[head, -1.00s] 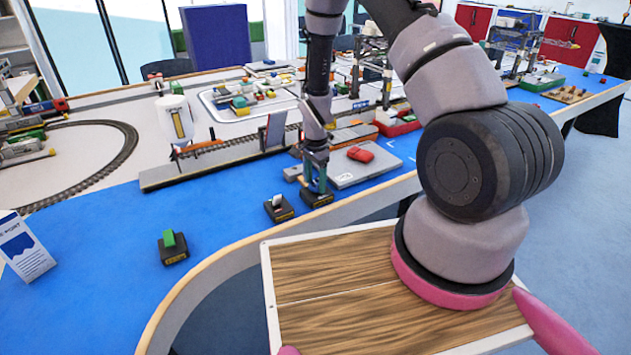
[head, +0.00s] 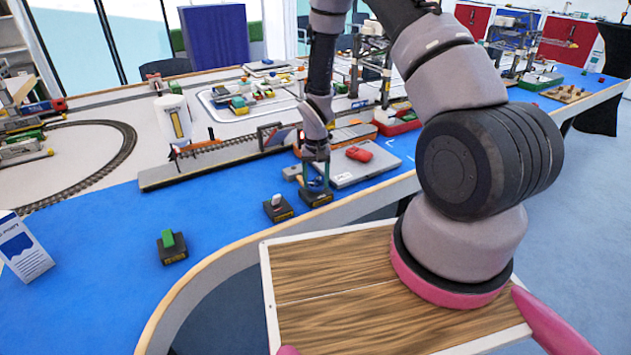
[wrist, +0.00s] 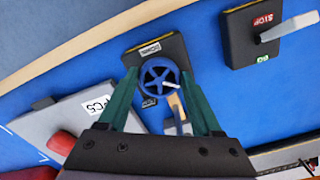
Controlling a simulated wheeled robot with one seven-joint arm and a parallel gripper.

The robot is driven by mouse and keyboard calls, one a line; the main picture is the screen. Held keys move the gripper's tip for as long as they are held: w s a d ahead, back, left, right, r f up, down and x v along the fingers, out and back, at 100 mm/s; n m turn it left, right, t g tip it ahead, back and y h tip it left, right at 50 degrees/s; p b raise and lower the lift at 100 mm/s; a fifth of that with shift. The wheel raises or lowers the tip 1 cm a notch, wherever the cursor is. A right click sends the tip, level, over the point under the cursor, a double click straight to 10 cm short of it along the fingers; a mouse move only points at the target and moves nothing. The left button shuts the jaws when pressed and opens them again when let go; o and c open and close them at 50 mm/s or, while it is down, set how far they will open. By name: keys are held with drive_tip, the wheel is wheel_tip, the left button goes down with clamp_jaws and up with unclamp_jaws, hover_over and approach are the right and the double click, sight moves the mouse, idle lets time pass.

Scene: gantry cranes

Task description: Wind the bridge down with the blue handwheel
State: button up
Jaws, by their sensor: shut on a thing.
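The blue handwheel (wrist: 155,87) sits on a dark box with yellow-edged labels (wrist: 172,47) on the blue tabletop. My gripper (wrist: 160,76) is shut on the wheel from above, one green finger on each side of its rim. In the head view my gripper (head: 316,186) is low over the same box (head: 317,197), and the fingers partly hide the wheel. What looks like the bridge, a tilted panel (head: 271,137) by the track, stands beyond my gripper; I cannot tell its exact angle.
A box with a STOP label and a pale lever (head: 278,208) stands left of the wheel. A green-topped box (head: 172,247) is farther left. A grey case (head: 367,170) with a red object (head: 359,154) lies right.

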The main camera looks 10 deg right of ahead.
drive_tip(key=n, duration=0.6)
drive_tip(key=shift+w+d+n, duration=0.1)
drive_tip(key=shift+d+n, duration=0.05)
drive_tip(key=shift+n, duration=0.15)
drive_tip(key=n, duration=0.6)
drive_tip(key=shift+w+d, duration=0.1)
drive_tip(key=n, duration=0.6)
drive_tip(key=shift+w+n, duration=0.1)
drive_tip(key=shift+n, duration=0.2)
drive_tip(key=n, duration=0.6)
drive_tip(key=shift+w, duration=0.1)
drive_tip(key=shift+n, duration=0.3)
drive_tip(key=o, duration=1.4)
drive_tip(key=shift+c, duration=0.2)
drive_tip(key=shift+r, duration=0.1)
